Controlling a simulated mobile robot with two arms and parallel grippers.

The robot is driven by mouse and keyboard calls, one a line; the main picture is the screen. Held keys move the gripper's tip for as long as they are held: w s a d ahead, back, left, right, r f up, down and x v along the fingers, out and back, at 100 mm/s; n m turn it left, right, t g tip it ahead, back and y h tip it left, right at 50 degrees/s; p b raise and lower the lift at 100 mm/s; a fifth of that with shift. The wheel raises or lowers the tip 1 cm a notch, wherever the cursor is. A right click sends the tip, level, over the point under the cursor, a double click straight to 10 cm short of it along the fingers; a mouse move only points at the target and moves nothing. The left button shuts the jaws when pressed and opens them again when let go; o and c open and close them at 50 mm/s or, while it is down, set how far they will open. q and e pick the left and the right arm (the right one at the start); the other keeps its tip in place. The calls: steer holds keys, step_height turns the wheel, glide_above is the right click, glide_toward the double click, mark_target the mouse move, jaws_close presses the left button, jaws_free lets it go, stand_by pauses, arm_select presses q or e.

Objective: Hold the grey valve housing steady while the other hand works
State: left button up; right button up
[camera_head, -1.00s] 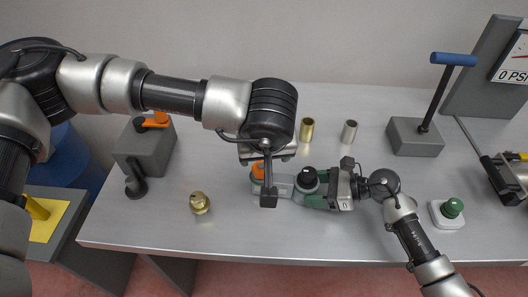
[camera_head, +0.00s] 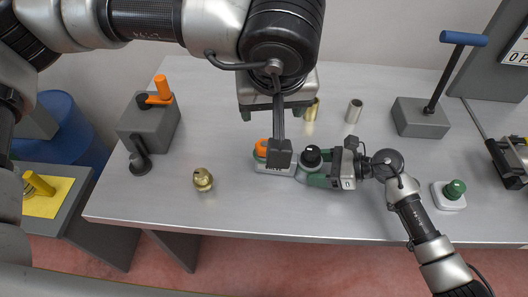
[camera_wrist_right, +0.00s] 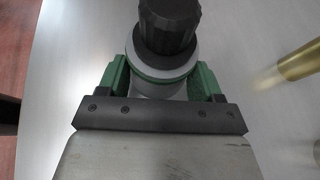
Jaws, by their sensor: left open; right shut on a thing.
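The grey valve housing (camera_head: 268,167) lies on the bench in the head view, with an orange part on its left end and a black knob (camera_head: 312,155) on its right end. My right gripper (camera_head: 318,179) reaches in from the right, its green fingers shut on the housing's right end. In the right wrist view the fingers flank the grey body below the black knob (camera_wrist_right: 168,28). My left gripper (camera_head: 275,112) is open above and behind the housing, apart from it. Its dark wrist camera post hides part of the housing.
A brass fitting (camera_head: 203,179) stands to the left. A brass cylinder (camera_head: 312,110) and a steel cylinder (camera_head: 354,111) stand behind. A grey box with an orange handle (camera_head: 150,120), a blue-handled lever box (camera_head: 421,117) and a green button (camera_head: 455,189) are around. The front bench is clear.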

arm_select(q)
steer(key=shift+s+r, duration=0.2)
steer(key=shift+r, duration=0.15)
arm_select(e)
steer(key=shift+f, duration=0.1)
steer(key=o, duration=1.6)
steer(key=shift+o, duration=0.2)
steer(key=v, duration=1.2)
